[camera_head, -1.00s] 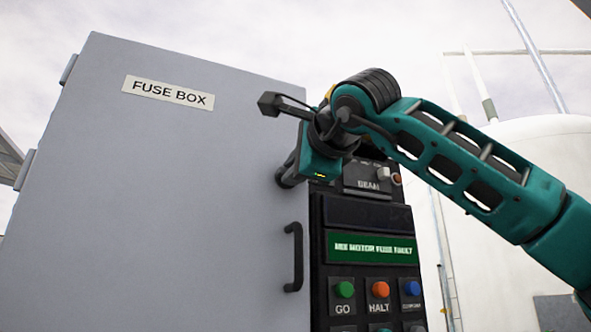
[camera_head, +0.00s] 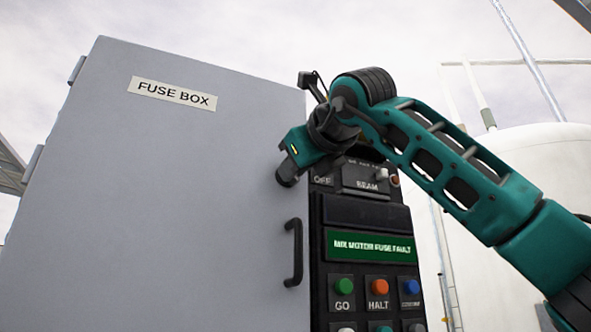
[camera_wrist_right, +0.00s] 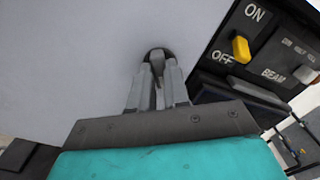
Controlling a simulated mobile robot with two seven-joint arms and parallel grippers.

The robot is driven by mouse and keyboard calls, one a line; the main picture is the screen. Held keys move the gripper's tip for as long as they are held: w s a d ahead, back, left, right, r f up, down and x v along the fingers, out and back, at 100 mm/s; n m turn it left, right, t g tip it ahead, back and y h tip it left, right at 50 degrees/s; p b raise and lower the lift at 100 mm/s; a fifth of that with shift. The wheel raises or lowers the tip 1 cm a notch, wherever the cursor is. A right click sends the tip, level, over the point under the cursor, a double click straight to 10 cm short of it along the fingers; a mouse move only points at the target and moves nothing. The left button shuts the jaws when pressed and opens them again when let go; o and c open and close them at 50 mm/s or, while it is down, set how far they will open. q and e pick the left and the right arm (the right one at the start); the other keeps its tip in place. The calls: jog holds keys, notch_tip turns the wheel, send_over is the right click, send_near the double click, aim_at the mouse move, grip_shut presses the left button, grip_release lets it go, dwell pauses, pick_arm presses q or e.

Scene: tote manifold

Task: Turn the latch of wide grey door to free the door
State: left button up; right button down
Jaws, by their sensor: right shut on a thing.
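The wide grey door (camera_head: 150,190) carries a FUSE BOX label (camera_head: 174,93) and a black handle (camera_head: 293,252) near its right edge. My right gripper (camera_head: 287,176) is at the door's upper right edge, above that handle. In the right wrist view, the gripper's fingers (camera_wrist_right: 158,84) are shut on the latch (camera_wrist_right: 157,56), a small dark knob on a round dark base. The fingers hide most of the latch, and in the head view the gripper hides it. The door lies flat in its frame. My left gripper is not in view.
A control panel (camera_head: 318,215) stands right of the door, with a green display (camera_head: 370,246) and coloured buttons. A yellow switch (camera_wrist_right: 241,49) marked ON and OFF is close to the right of my gripper. A white tank (camera_head: 530,190) stands behind.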

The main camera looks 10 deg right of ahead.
jog(key=m, duration=0.3)
jog(key=shift+f+b, duration=0.1)
jog(key=shift+b, duration=0.25)
jog(key=shift+m, duration=1.5)
jog(key=shift+b, duration=0.3)
jog(key=c, duration=1.1)
grip_release()
jog(key=s+d+b, duration=0.2)
jog(key=s, duration=1)
jog(key=shift+s+d, duration=0.25)
jog(key=shift+s, duration=0.1)
